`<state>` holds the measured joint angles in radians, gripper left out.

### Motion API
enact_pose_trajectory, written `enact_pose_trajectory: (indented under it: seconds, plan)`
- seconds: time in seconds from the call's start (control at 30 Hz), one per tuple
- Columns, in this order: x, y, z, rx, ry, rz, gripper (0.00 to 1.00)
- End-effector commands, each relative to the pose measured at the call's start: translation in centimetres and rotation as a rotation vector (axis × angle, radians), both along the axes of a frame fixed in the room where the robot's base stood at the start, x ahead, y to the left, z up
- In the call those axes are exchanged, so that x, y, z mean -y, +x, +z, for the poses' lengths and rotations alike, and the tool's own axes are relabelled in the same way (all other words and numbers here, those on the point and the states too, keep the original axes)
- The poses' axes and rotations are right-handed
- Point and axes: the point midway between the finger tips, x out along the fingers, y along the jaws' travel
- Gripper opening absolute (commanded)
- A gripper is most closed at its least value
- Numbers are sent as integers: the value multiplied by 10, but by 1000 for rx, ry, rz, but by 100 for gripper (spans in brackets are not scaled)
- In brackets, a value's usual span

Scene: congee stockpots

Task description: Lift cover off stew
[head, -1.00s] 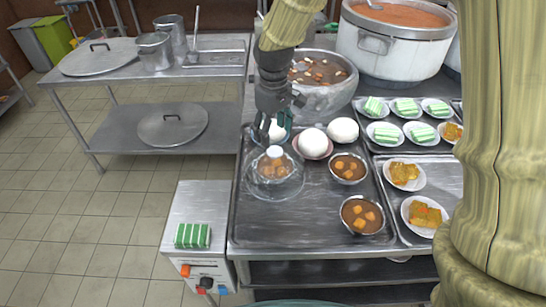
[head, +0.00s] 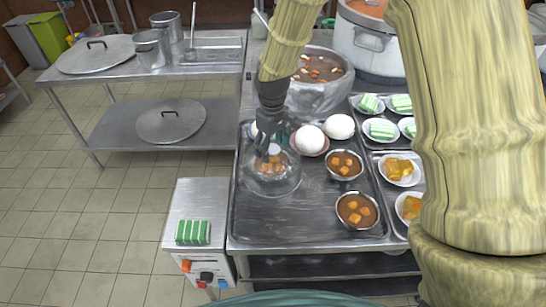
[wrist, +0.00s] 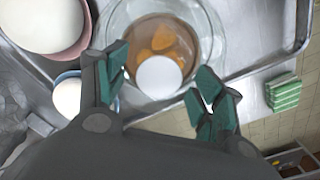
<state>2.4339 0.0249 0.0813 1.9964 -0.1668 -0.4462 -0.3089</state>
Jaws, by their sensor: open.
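A clear glass cover (head: 290,180) with a white knob (head: 274,149) sits over a bowl of stew (head: 268,166) at the left of the metal tray. In the wrist view the cover (wrist: 215,33) surrounds the brown stew with orange chunks (wrist: 165,38). Its round white knob (wrist: 160,77) lies between my fingertips. My gripper (head: 270,147) is open, pointing down at the knob, with its dark green finger pads (wrist: 162,82) on either side. I cannot tell whether a pad touches the knob.
White buns (head: 310,139) stand just right of my gripper, one in a pink bowl. Open stew bowls (head: 345,164) are farther right, and a large pot (head: 322,88) stands behind. A green-striped block (head: 193,232) lies on the side unit. The tray's front left is clear.

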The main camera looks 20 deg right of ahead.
Motion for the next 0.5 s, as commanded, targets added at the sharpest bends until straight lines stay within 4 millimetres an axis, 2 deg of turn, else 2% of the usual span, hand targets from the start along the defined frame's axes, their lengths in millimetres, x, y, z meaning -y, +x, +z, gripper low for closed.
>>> enact_pose_trajectory:
  seconds: [0.2, 0.27, 0.5]
  plan:
    - [0, 0, -1, 0, 0, 0, 68]
    - [0, 0, -1, 1, 0, 0, 59]
    - [0, 0, 0, 1, 0, 0, 15]
